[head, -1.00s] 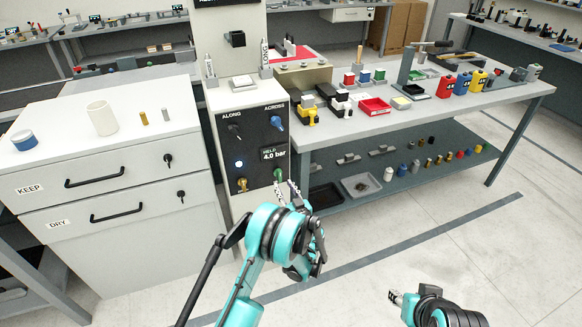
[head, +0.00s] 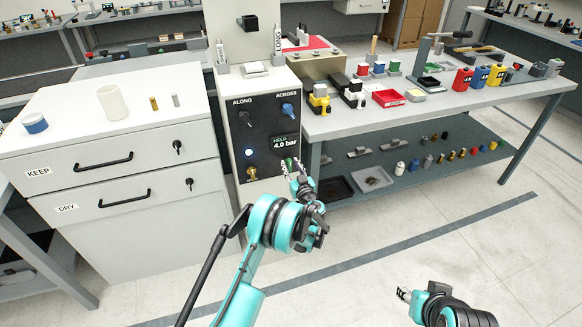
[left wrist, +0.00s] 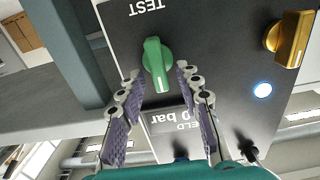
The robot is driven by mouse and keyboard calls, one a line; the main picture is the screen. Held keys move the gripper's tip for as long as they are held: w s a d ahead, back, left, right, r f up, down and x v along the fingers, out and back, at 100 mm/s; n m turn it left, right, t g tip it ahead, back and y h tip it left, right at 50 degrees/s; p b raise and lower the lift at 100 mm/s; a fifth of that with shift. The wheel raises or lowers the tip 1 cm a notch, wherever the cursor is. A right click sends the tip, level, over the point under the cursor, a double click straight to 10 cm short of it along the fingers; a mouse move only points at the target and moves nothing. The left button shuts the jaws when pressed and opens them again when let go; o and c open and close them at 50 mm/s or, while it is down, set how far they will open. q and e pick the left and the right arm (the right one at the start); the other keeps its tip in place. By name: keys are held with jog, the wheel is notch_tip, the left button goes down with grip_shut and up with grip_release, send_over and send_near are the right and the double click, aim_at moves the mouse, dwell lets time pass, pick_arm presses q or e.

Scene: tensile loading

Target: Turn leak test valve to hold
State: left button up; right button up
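The leak test valve is a green knob (left wrist: 157,62) labelled TEST on the dark front panel (left wrist: 225,35); the wrist picture shows the panel upside down. My left gripper (left wrist: 161,72) is open, its fingertips on either side of the knob's near end, with visible gaps. I cannot see clear contact. In the head view the left gripper (head: 293,166) partly covers the green knob at the panel's lower right. The panel display (head: 286,141) reads HELD 4.0 bar. My right gripper (head: 404,294) is low at the right, away from the panel; its finger opening is unclear.
A brass knob (head: 252,172), a blue knob (head: 288,109) and a lit lamp (head: 248,152) share the panel. A white drawer cabinet (head: 75,175) stands to the left. A bench with a lower shelf (head: 410,185) stands to the right. Floor in front is open.

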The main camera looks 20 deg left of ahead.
pick_arm(q)
grip_shut()
jog(key=shift+m, duration=0.4)
jog(key=shift+w+d+f+m, duration=0.15)
jog(key=shift+d+f+m, duration=0.1)
jog(key=shift+m, duration=2.6)
jog(key=shift+w+d+f+m, duration=0.15)
jog(key=shift+f+m, duration=0.1)
jog(key=shift+m, duration=2.65)
jog(key=shift+w+d+f+m, duration=0.1)
jog(key=shift+d+f+m, duration=0.15)
jog(key=shift+m, duration=2.6)
